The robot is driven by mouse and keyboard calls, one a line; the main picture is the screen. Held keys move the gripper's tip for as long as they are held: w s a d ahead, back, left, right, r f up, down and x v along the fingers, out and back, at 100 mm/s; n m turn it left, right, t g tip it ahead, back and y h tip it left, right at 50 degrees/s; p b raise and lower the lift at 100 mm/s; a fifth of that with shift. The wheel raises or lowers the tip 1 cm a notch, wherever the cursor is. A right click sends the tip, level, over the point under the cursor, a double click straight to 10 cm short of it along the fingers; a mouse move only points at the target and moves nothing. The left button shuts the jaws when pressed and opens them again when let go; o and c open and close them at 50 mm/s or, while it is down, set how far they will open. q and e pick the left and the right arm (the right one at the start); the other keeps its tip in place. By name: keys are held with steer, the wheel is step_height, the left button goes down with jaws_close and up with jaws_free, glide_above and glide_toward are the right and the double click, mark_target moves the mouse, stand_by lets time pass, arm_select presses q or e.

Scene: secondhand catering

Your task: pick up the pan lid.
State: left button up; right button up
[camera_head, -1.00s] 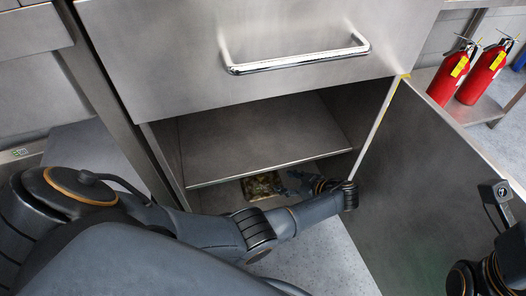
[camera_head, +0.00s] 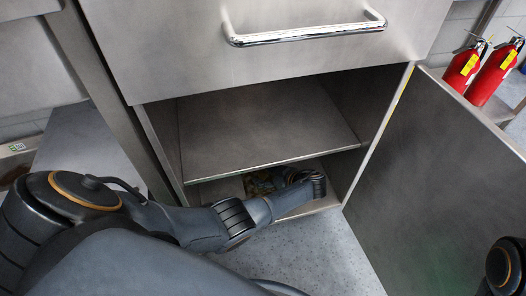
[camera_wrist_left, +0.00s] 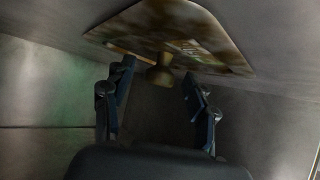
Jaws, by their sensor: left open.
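The pan lid (camera_wrist_left: 175,28) is a brownish, mottled, roughly rectangular plate in the left wrist view, with a dark knob (camera_wrist_left: 160,74) facing me. In the head view, a small part of the lid (camera_head: 258,183) shows in the cabinet's lower compartment, below the shelf. My left gripper (camera_wrist_left: 159,80) is open, with its two fingers on either side of the knob and a gap on each side. In the head view, my left forearm reaches into the lower compartment, and the shelf and arm hide most of the gripper. My right gripper is out of view.
The steel shelf (camera_head: 265,125) lies close above my left wrist. The open cabinet door (camera_head: 435,190) stands on the right. A closed drawer with a bar handle (camera_head: 305,34) is above. Two red fire extinguishers (camera_head: 480,70) stand beyond the door.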

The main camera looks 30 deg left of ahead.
arm_select(q)
steer(key=shift+c, duration=0.5)
steer(key=shift+r, duration=0.1)
jaws_close()
